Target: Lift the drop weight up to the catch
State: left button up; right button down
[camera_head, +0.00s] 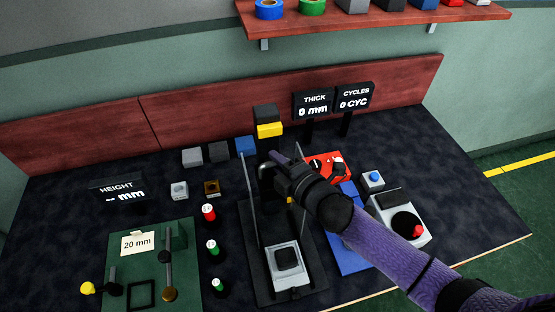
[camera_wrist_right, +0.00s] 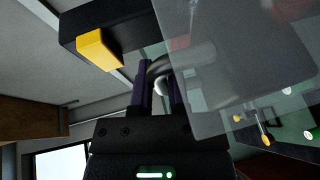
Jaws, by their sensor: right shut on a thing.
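The drop tester stands mid-table, with upright clear side panels (camera_head: 249,185) and a pale base block with a dark pad (camera_head: 287,260). At its top is a dark head with a yellow catch (camera_head: 269,130); the yellow catch also shows in the wrist view (camera_wrist_right: 99,49). My right gripper (camera_head: 277,163) is between the panels, a little below the catch, shut on the drop weight's dark curved handle (camera_wrist_right: 178,60). The weight's body is mostly hidden behind the gripper and wrist in the head view. A gap separates gripper and catch. My left gripper is out of view.
Displays read thickness 0 mm (camera_head: 314,103) and cycles 0 CYC (camera_head: 354,99). A green plate with a 20 mm note (camera_head: 138,242) lies left; several bottles stand between.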

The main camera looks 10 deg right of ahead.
jog(key=shift+w+r, duration=0.15)
jog(key=shift+r, duration=0.25)
jog(key=c, duration=0.6)
grip_release()
jog(key=shift+f, duration=0.1)
jog(key=shift+s, duration=0.2)
jog(key=v, duration=0.9)
jog(key=shift+s+d, duration=0.25)
jog(key=shift+s, duration=0.1)
